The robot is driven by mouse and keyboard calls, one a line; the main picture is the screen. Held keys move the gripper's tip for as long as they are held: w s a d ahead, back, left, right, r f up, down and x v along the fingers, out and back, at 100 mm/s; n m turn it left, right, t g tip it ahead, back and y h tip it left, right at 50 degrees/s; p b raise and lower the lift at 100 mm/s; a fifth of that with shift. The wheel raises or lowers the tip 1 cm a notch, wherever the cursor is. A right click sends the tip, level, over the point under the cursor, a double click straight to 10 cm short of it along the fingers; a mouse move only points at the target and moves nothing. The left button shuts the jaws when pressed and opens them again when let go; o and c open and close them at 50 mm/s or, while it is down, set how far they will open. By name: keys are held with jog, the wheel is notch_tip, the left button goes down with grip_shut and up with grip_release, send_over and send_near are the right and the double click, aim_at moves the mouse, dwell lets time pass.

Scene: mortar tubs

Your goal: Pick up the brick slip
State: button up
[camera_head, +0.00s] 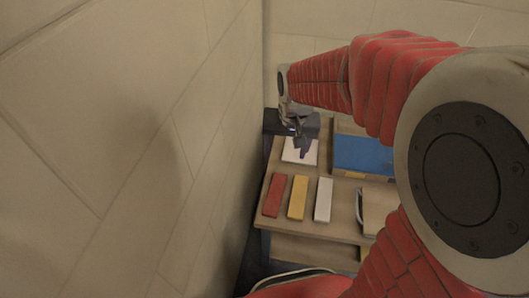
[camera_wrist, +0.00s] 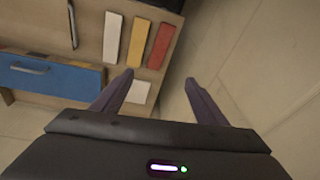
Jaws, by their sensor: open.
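Three flat oblong slips lie side by side on a wooden top: a red one (camera_head: 274,195), a yellow one (camera_head: 298,197) and a white one (camera_head: 323,200). I cannot tell from colour alone which is the brick slip. The wrist view shows the same red slip (camera_wrist: 160,46), yellow slip (camera_wrist: 138,42) and white slip (camera_wrist: 112,37) beyond the fingertips. My gripper (camera_wrist: 159,77) is open and empty. In the head view my gripper (camera_head: 302,145) is over a white square (camera_head: 291,154), behind the slips, and partly hides it.
The wooden top (camera_head: 285,229) has bare room around the slips. A blue panel (camera_head: 362,154) is to the right; the wrist view shows a handle on the blue panel (camera_wrist: 60,79). A dark handle (camera_head: 359,208) is right of the white slip. A tiled wall (camera_head: 150,120) rises close on the left.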

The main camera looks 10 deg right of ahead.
jog(key=w+f+m+g, duration=0.1)
jog(key=w+f, duration=0.2)
jog(key=f, duration=0.6)
jog(key=w+f+m+g, duration=0.1)
jog(key=w+f, duration=0.3)
jog(key=f, duration=0.5)
jog(key=shift+w+f, duration=0.15)
jog(key=shift+w, duration=0.05)
send_over(275, 192)
jog(key=shift+s+f, duration=0.2)
jog(key=shift+f, duration=4.1)
jog(key=shift+f, duration=0.1)
jog(key=shift+w+f, duration=0.15)
jog(key=shift+f, duration=2.35)
jog(key=shift+c, duration=0.6)
jog(key=c, duration=1.3)
